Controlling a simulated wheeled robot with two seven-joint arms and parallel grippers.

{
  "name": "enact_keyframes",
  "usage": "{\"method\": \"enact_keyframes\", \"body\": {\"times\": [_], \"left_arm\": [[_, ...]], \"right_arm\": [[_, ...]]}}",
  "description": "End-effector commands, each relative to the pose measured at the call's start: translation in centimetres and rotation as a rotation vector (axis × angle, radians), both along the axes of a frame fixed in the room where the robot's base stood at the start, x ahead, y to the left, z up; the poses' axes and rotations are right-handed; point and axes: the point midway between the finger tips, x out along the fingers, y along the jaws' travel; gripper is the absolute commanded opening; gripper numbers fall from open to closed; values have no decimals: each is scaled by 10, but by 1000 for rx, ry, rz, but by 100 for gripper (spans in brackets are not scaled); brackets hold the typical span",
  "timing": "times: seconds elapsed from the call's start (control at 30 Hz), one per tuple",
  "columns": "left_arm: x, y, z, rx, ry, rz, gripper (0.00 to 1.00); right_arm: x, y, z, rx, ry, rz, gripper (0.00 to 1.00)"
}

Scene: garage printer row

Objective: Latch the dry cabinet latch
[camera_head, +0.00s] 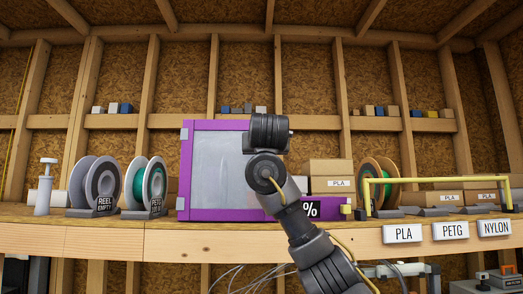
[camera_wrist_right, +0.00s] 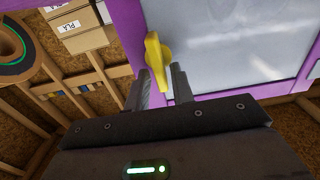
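The dry cabinet (camera_head: 211,214) has a purple frame and a clear door (camera_head: 215,160), which looks closed. It stands on the wooden shelf, its right part covered by my right arm. In the right wrist view, the yellow latch (camera_wrist_right: 153,50) is on the purple frame (camera_wrist_right: 128,22) beside the pale door panel (camera_wrist_right: 225,45). My right gripper (camera_wrist_right: 161,70) is open, with one finger on each side of the latch's lower end. I cannot tell whether either finger touches it. In the head view, my arm hides the latch and right gripper fingers. My left gripper is not in view.
Filament reels (camera_head: 96,186) and a white pump bottle (camera_head: 45,188) stand left of the cabinet. Cardboard boxes (camera_head: 331,170), another reel (camera_head: 378,183) and a yellow bar frame (camera_head: 411,181) are on the right. Labels hang from the shelf's front edge (camera_head: 100,238).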

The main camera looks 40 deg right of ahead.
Motion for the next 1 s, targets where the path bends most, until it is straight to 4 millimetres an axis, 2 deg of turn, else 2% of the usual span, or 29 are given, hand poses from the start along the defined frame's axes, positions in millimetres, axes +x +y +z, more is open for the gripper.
{"method": "enact_keyframes", "body": {"times": [0.03,0.17,0.57,1.0], "left_arm": [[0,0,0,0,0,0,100],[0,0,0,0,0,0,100],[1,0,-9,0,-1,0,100],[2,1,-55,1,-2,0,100]], "right_arm": [[0,0,0,0,0,0,17],[1,1,0,0,0,1,0],[2,3,-3,35,-24,5,0],[-2,-1,-6,295,-225,5,0]]}}
